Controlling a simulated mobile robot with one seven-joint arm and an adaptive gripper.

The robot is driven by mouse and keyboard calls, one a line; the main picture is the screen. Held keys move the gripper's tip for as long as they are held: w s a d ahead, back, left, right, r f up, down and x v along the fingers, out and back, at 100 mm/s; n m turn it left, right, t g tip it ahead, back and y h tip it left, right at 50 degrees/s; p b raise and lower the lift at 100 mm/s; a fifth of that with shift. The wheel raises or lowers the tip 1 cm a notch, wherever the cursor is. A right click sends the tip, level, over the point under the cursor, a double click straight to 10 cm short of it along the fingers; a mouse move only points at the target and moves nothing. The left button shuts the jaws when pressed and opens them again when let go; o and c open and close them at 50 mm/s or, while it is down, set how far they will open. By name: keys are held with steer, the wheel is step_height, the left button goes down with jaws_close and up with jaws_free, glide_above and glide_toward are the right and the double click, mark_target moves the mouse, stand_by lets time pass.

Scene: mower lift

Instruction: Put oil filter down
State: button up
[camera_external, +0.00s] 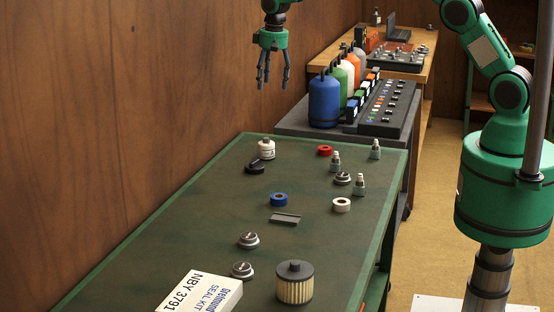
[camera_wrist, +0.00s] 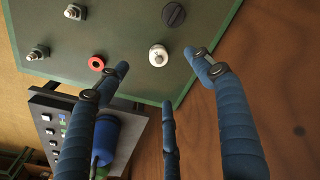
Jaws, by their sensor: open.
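A small white canister, which looks like the oil filter (camera_external: 265,149), stands upright on the green bench top (camera_external: 190,215) near its far left corner. It also shows in the wrist view (camera_wrist: 158,56), near the bench edge. My gripper (camera_external: 273,84) is open and empty, high above the far end of the bench, well clear of the canister. In the wrist view its blue fingers (camera_wrist: 160,78) are spread with nothing between them. A tan pleated filter with a dark cap (camera_external: 294,286) stands at the near end of the bench.
A black cap (camera_external: 256,167) lies close by the canister. A red ring (camera_external: 325,150), a blue ring (camera_external: 279,199), a white ring (camera_external: 342,205) and several metal fittings are scattered around. A seal kit box (camera_external: 200,293) lies in front. Coloured bottles (camera_external: 324,100) stand beyond the bench; a wooden wall is left.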

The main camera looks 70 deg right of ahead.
steer(key=s+a+r+n+t, duration=0.1)
steer(key=s+a+r, duration=0.6)
steer(key=s+r, duration=0.55)
steer(key=s+a+r+n+t, duration=0.1)
steer(key=s+a+r+n, duration=0.1)
steer(key=s+a+r, duration=0.8)
steer(key=s+a+r+n+t, duration=0.1)
steer(key=s+a, duration=0.2)
steer(key=s, duration=1.2)
steer(key=s+a+r+n+t, duration=0.1)
steer(key=s+a, duration=0.2)
steer(key=s, duration=1.2)
steer(key=shift+s+r+t, duration=0.2)
steer(key=shift+r+t, duration=0.1)
step_height(320, 180, down, 7)
steer(key=b, duration=0.6)
steer(key=shift+r+b, duration=0.2)
steer(key=shift+b, duration=0.1)
steer(key=shift+o, duration=0.2)
